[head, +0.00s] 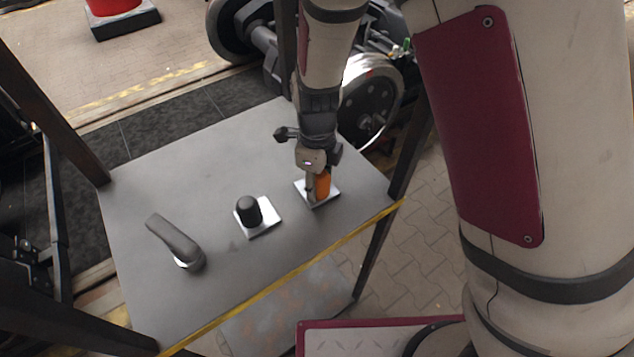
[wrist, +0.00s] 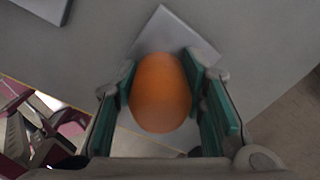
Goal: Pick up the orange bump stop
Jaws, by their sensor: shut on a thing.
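The orange bump stop (head: 323,184) is upright at its light square plate (head: 330,195) on the right part of the grey table. My gripper (head: 316,188) points down around it and is shut on it. In the wrist view the orange bump stop (wrist: 161,92) sits between the green-lined fingers of my gripper (wrist: 163,100), with a corner of the plate (wrist: 165,35) showing behind it. I cannot tell whether the bump stop's base still touches the plate.
A black bump stop (head: 249,210) stands on another light plate (head: 265,219) left of my gripper. The grey table (head: 190,180) has dark corner posts and a yellow front edge (head: 290,275). Wheels (head: 372,100) stand behind it.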

